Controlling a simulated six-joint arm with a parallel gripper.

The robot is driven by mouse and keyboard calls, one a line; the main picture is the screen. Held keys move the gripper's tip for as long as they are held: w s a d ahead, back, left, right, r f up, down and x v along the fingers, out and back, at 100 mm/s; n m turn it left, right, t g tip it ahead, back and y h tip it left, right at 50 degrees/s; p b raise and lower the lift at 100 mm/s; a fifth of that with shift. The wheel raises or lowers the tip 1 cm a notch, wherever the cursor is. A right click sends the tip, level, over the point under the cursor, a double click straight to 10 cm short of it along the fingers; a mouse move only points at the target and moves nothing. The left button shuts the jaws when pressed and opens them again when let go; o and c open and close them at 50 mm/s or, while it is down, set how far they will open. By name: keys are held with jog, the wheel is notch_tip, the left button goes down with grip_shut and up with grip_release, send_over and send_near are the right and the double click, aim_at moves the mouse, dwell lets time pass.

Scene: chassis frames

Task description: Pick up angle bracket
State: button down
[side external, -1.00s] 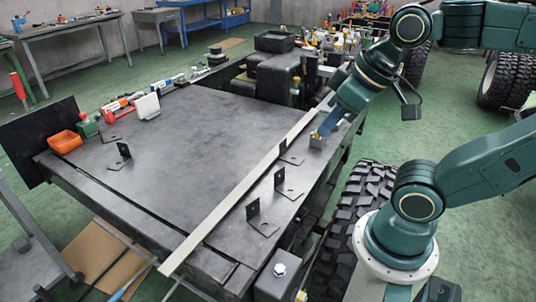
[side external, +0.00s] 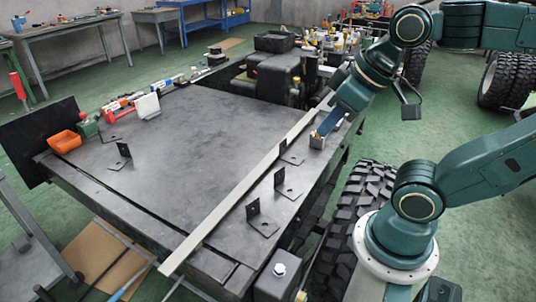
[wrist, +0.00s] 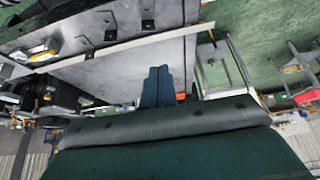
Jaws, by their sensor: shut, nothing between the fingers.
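Several black angle brackets stand on the dark grey table (side external: 190,140), each with one flat leg and one upright leg. In the side external view one bracket (side external: 262,218) is near the front right, one (side external: 287,184) is behind it, and one (side external: 291,155) is farther back. Another bracket (side external: 120,157) stands at the left. My gripper (side external: 322,132) is at the table's right edge, beyond the back right bracket and apart from the brackets. In the wrist view its blue fingers (wrist: 158,82) are together and empty. Small dark brackets (wrist: 148,25) show there too.
A long pale metal strip (side external: 230,195) runs along the table's right side, beside the brackets. A small grey box (side external: 319,141) is by the fingertips. An orange bin (side external: 65,141) and tools are along the left and back. The table's middle is clear.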

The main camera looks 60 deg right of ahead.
jog(key=c, duration=1.5)
grip_release()
jog(key=shift+c, duration=0.2)
jog(key=shift+w, duration=0.15)
jog(key=w+d+f+n+g+y, duration=0.1)
jog(key=w+d+f+n+g, duration=0.15)
jog(key=w+d+n, duration=0.4)
jog(key=w+d+f+n+g, duration=0.1)
jog(key=w+d+f+n, duration=0.2)
jog(key=w, duration=0.7)
jog(key=w+d+f+n+y, duration=0.2)
jog(key=d+f+n, duration=0.3)
jog(key=d+f, duration=1.2)
jog(key=shift+w+f+n+g+y, duration=0.4)
jog(key=shift+f+y, duration=0.3)
jog(key=shift+f, duration=0.25)
